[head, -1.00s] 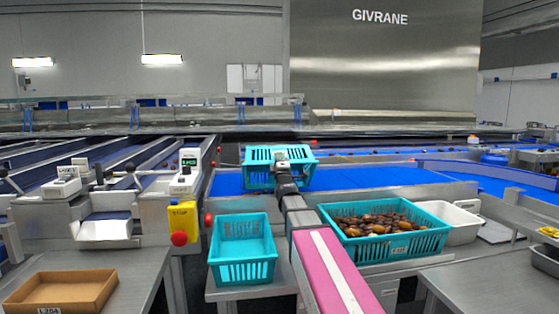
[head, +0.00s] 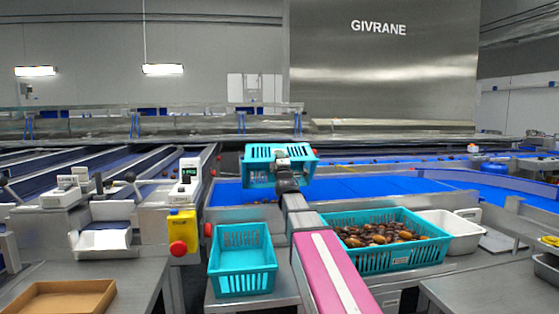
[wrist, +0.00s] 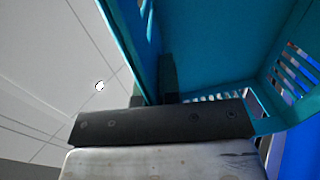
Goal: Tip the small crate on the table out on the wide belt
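My gripper (head: 287,163) is shut on the near wall of a small teal slotted crate (head: 264,180) and holds it in the air over the wide blue belt (head: 350,185). In the wrist view the dark fingers (wrist: 154,92) pinch the wall of this crate (wrist: 215,45). The part of its inside visible there is bare; the rest is out of sight. In the head view the crate looks tilted, but its contents and the belt right under it are partly hidden.
An empty teal crate (head: 241,244) stands on the near table, left of my arm. A larger teal crate full of dates (head: 425,255) and a white tub (head: 450,247) stand right. A yellow box with a red button (head: 181,228) and a brown tray (head: 50,312) are left.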

